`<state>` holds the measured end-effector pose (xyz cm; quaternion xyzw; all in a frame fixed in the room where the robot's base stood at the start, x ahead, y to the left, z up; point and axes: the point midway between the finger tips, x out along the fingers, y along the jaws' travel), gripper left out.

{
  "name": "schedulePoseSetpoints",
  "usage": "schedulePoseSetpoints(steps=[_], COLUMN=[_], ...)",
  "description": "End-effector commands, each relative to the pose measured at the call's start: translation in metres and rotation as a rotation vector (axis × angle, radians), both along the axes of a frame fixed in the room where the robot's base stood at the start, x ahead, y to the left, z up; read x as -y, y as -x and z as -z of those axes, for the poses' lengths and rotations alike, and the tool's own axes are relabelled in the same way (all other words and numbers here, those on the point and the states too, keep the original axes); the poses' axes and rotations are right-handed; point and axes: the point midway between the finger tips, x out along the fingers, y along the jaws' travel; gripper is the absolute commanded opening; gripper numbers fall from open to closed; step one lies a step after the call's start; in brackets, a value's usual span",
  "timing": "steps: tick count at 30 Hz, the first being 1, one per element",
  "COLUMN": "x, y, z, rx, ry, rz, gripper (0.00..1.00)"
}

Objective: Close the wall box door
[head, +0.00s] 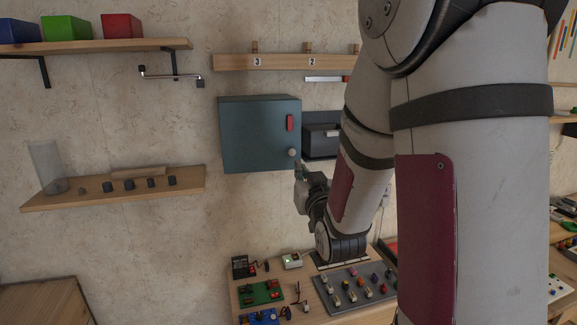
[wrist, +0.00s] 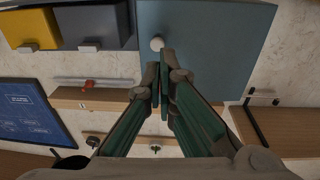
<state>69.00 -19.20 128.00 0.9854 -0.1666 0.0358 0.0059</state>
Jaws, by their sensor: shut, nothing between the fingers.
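The wall box (head: 250,130) is a teal box on the wall. Its door shows as a flat teal front with a red strip (head: 290,123) and a pale round knob (head: 291,152) near its right edge. I see no gap at the door edge, but I cannot tell whether it sits fully flush. My gripper (head: 299,170) is just below the knob at the lower right corner of the box. In the wrist view the closed, empty fingertips (wrist: 162,62) are close to the knob (wrist: 157,43), beside the teal door (wrist: 215,45). Contact cannot be made out.
A dark drawer unit (head: 320,141) is close right of the box. A wooden rail (head: 285,62) with hooks is above, and a shelf (head: 120,195) with small items is left. A cluttered workbench (head: 305,310) is below. My arm hides the right side.

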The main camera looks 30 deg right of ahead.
Motion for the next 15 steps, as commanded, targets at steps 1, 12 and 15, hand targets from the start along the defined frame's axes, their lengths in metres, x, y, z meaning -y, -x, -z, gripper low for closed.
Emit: schedulePoseSetpoints(steps=[1,12,15], x=[0.001,0.010,0.015], y=[-0.006,-0.028,-0.041], z=[0.002,-0.002,-0.004], rx=[0.003,-0.002,-0.001], ry=[0.001,0.000,0.000], rz=[0.000,0.000,0.000], gripper=[0.00,0.00,0.00])
